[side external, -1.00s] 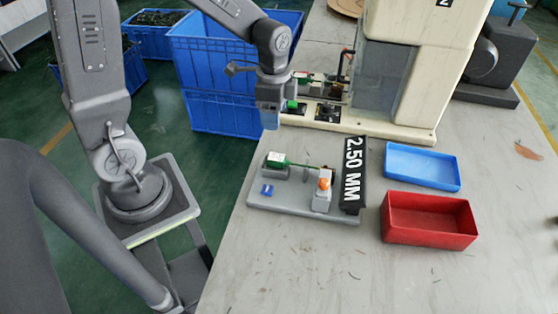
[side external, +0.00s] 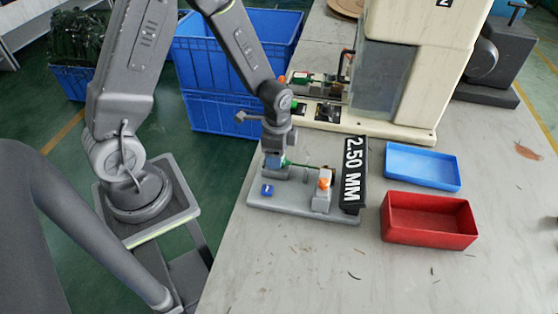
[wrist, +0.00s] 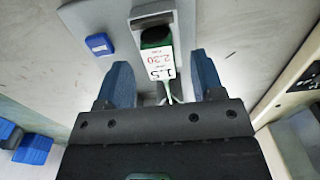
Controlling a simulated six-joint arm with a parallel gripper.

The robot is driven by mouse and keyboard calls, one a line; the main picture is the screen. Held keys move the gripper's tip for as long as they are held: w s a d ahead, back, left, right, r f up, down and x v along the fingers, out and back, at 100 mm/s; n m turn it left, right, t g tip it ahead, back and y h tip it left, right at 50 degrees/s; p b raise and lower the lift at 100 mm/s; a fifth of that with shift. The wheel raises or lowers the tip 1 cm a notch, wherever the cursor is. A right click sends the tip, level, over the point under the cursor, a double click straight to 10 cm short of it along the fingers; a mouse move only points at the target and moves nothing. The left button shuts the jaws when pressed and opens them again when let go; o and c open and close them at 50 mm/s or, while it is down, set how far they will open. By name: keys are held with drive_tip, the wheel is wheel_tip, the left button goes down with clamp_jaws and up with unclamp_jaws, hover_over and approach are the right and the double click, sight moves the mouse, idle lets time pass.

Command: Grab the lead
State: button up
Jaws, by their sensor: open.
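The lead is a green cable with a white-labelled green end block; its green cable (side external: 301,165) shows on the grey fixture plate (side external: 285,207) in the side view. In the wrist view the labelled block of the lead (wrist: 160,62) lies in a grey holder, between and just ahead of my blue fingers. My gripper (side external: 275,163) is low over the left end of the fixture and hides the block in the side view. In the wrist view my gripper (wrist: 162,85) is open, with a gap on each side of the lead.
A small blue piece (side external: 267,190) sits on the plate. An orange-topped post (side external: 323,185) and a black "2.50 MM" sign (side external: 353,172) stand at its right. A blue tray (side external: 422,166) and red tray (side external: 430,220) lie further right. A cream machine (side external: 410,70) stands behind.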

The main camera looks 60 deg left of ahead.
drive_tip(key=shift+f, duration=0.5)
drive_tip(key=c, duration=1)
